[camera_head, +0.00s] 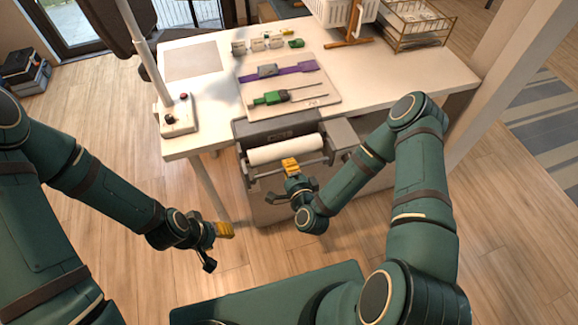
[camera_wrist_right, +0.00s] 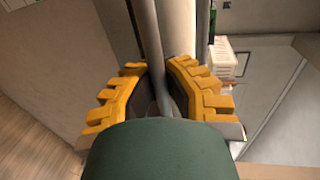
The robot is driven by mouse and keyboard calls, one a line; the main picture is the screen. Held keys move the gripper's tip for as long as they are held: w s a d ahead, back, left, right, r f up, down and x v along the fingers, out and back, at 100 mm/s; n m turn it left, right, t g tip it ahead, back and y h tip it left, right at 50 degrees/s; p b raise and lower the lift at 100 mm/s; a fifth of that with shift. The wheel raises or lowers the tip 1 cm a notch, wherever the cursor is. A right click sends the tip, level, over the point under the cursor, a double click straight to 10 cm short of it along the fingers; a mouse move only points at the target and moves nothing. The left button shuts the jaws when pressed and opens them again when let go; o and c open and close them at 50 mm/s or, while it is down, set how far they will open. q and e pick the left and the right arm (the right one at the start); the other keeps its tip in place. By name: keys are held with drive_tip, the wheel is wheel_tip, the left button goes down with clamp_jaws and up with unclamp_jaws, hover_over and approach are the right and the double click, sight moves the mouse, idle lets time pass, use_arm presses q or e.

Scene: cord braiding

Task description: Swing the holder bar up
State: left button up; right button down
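The holder bar (camera_head: 318,161) is a thin grey bar in front of the white roll (camera_head: 285,150), in the machine at the table's front edge. My right gripper (camera_head: 290,163) is at the bar, near its middle. In the right wrist view the holder bar (camera_wrist_right: 148,35) runs down between the two yellow fingers of my right gripper (camera_wrist_right: 158,78). They sit close against it on both sides and look shut on it. My left gripper (camera_head: 226,230) hangs over the floor, left of the machine and apart from it. Its finger gap cannot be made out.
On the white table (camera_head: 400,75), a board (camera_head: 330,92) carries a green tool and a purple strap. A post base with buttons (camera_head: 178,122) stands at the left front corner. A white basket and a wire tray are at the back right. The floor left of the machine is clear.

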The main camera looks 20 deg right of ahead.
drive_tip(key=shift+w+r+g+p, duration=0.3)
drive_tip(key=shift+g+p, duration=0.3)
drive_tip(key=shift+p, duration=0.25)
drive_tip(key=c, duration=1)
unclamp_jaws()
drive_tip(key=shift+f, duration=0.1)
drive_tip(key=shift+s, duration=0.2)
drive_tip(key=v, duration=0.7)
